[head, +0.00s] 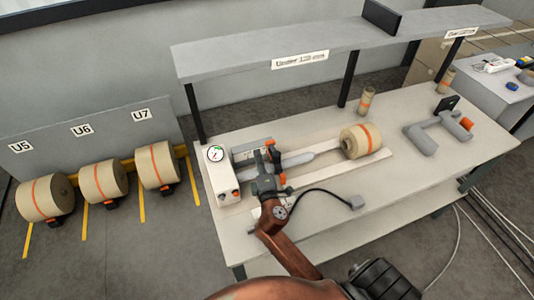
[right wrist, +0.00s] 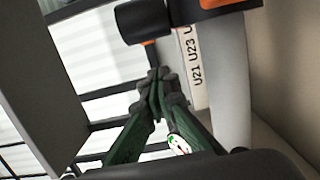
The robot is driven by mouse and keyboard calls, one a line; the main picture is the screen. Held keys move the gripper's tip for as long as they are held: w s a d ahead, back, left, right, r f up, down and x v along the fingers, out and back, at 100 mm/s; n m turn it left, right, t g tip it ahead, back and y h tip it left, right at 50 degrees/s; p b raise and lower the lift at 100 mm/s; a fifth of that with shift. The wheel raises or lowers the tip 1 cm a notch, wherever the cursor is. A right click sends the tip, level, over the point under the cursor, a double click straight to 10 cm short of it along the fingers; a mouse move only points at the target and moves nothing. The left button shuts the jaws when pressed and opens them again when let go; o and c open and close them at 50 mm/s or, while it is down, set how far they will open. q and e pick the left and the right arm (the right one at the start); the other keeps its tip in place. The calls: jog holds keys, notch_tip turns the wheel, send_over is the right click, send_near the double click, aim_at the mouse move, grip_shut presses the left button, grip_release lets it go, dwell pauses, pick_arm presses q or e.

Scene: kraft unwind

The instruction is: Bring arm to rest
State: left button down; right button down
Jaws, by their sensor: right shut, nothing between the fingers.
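My right arm (head: 288,250) reaches up from the bottom of the head view over the workbench (head: 330,232). My right gripper (head: 270,152) is over the unwind fixture, beside the white gauge box (head: 222,178). In the right wrist view the green fingers of my right gripper (right wrist: 157,82) meet at their tips with nothing between them. A grey shaft (head: 298,160) runs from near the gripper to a kraft roll (head: 366,140) with an orange band. Whether the gripper touches the fixture cannot be told. My left gripper is not in view.
A shelf (head: 330,48) on black posts spans the back of the bench. A grey bracket (head: 420,138) and small rolls (head: 366,100) are on the bench's right part. A black cable (head: 322,192) lies across the front.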

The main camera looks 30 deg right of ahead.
jog(key=v, duration=0.9)
jog(key=shift+s+a+b, duration=0.25)
jog(key=shift+a+b, duration=0.05)
jog(key=shift+a, duration=0.25)
